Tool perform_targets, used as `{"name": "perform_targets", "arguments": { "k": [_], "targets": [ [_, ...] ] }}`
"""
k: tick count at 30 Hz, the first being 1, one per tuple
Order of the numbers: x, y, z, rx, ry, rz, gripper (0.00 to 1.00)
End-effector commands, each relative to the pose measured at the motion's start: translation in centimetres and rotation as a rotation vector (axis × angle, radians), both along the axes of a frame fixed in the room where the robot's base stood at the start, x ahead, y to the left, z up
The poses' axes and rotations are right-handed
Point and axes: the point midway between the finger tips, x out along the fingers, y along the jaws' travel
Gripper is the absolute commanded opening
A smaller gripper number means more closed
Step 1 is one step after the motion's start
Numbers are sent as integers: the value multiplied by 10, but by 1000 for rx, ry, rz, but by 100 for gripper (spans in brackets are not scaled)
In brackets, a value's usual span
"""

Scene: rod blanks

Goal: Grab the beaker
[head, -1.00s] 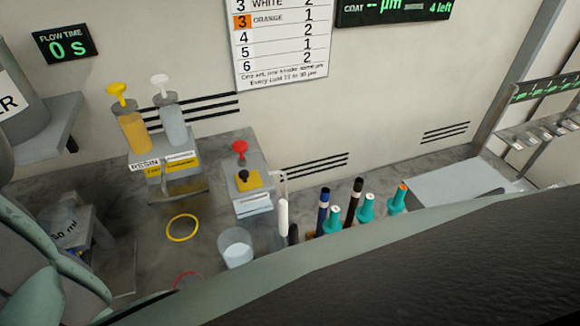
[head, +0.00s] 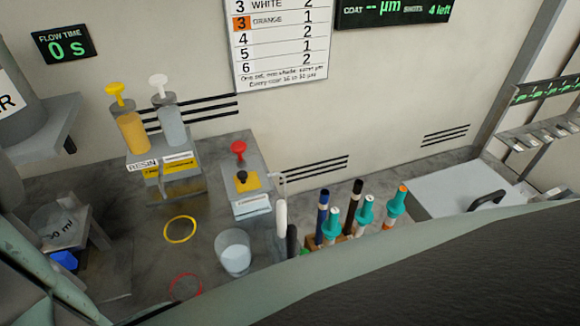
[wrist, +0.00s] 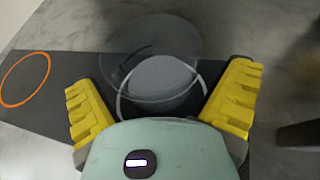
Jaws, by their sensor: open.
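In the wrist view a clear beaker (wrist: 150,50) shows from above, its round rim wide and its pale bottom lower in the picture. It stands ahead of and between the two yellow fingers of my gripper (wrist: 165,95). The fingers are spread apart, and I see no contact with the glass. A pale arc curves round its bottom. In the head view a clear beaker (head: 233,254) with a whitish look stands on the grey bench; I cannot tell for certain that it is the same one. My gripper is hidden in the head view.
An orange ring (wrist: 25,79) lies left on the dark surface in the wrist view. The head view shows a yellow ring (head: 180,230), a red ring (head: 186,287), pump bottles (head: 132,132), a grey box with a red knob (head: 246,182) and upright rods (head: 322,215).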

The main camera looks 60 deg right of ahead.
Motion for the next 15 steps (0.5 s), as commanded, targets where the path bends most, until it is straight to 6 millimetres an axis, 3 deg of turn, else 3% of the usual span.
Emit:
{"name": "perform_targets", "arguments": {
  "k": [3,15],
  "targets": [
    [0,-2,0,0,0,-3,99],
    [0,-1,0,1,0,-1,57]
  ]
}}
